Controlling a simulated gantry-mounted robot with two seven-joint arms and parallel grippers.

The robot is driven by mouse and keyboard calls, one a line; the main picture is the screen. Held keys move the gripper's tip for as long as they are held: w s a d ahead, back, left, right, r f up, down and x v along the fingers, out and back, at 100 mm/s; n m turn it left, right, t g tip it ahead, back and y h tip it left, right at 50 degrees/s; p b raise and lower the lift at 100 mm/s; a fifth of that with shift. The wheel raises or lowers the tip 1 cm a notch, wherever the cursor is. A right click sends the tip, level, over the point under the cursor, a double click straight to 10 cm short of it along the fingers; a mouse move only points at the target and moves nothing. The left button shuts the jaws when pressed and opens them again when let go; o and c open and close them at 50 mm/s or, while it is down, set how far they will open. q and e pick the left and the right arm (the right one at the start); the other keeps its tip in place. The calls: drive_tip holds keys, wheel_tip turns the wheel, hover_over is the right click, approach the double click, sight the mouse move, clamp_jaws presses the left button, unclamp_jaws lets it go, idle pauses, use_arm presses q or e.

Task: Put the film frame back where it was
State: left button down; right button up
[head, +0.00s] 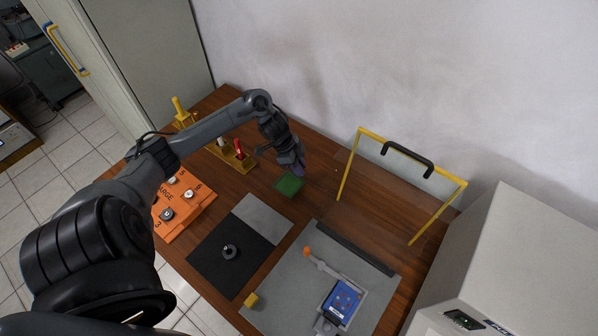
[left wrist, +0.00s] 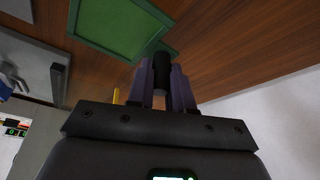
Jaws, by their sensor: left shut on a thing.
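The film frame (head: 288,184) appears to be the green square panel low over or on the brown table, just below my left gripper (head: 296,166) in the head view. In the left wrist view a green-bordered panel (left wrist: 115,27) fills the top, and a black cylindrical grip (left wrist: 162,72) stands between the purple fingers. My left gripper (left wrist: 163,88) is shut on this grip, which seems to belong to the frame. I cannot tell whether the frame touches the table. My right gripper is not in view.
A yellow-framed clear screen (head: 350,165) stands to the right. A grey plate (head: 275,300) with a blue device (head: 341,300), a black-and-grey mat (head: 215,262), an orange panel (head: 190,212) and a yellow stand (head: 240,163) surround the area. Bare table lies right of the frame.

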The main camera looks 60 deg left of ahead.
use_arm(q)
drive_tip(key=shift+f, duration=1.4)
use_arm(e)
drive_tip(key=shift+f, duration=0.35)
use_arm(q)
drive_tip(key=shift+f, duration=0.1)
drive_tip(key=c, duration=1)
unclamp_jaws()
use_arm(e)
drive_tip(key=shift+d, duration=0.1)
use_arm(q)
drive_tip(key=p+v, duration=0.2)
drive_tip(key=v, duration=1)
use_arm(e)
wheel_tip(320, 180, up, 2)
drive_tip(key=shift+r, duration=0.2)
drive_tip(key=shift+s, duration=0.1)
